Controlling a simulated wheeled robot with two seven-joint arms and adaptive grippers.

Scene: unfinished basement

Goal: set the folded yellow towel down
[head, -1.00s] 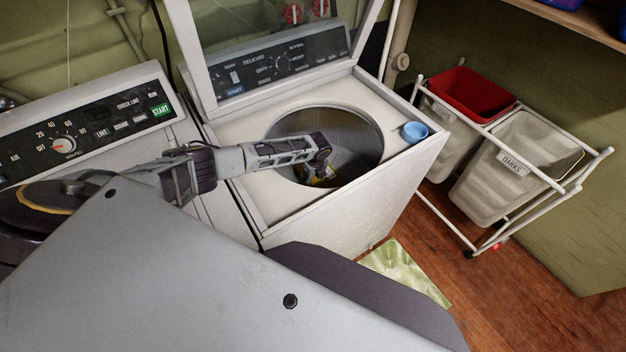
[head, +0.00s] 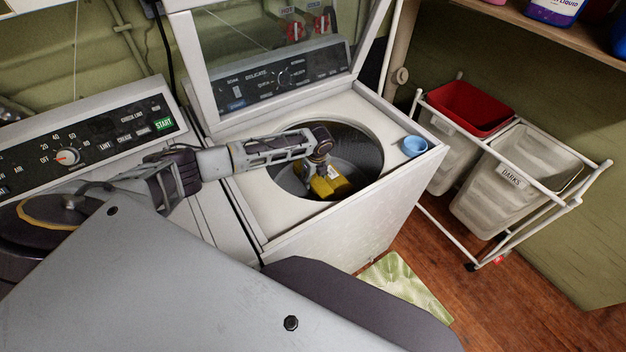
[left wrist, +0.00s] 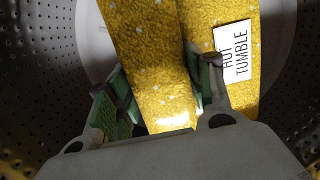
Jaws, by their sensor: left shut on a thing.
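The folded yellow towel (head: 329,187) is inside the opening of the top-loading washer (head: 265,213), in the drum. It also shows in the left wrist view (left wrist: 155,80), yellow with pale specks, with a white label (left wrist: 233,52) reading "HOT TUMBLE". My left gripper (head: 320,172) reaches down into the drum from the left and is shut on the towel. In the left wrist view its green-padded fingers (left wrist: 160,95) press on both sides of one fold. Whether the towel touches the drum bottom is hard to tell. My right gripper is not in view.
The washer's lid (head: 275,60) stands open behind the drum. A second machine (head: 85,135) with a dial stands at left. A hamper cart with a red bin (head: 470,107) and a "DARKS" bin (head: 515,185) stands right.

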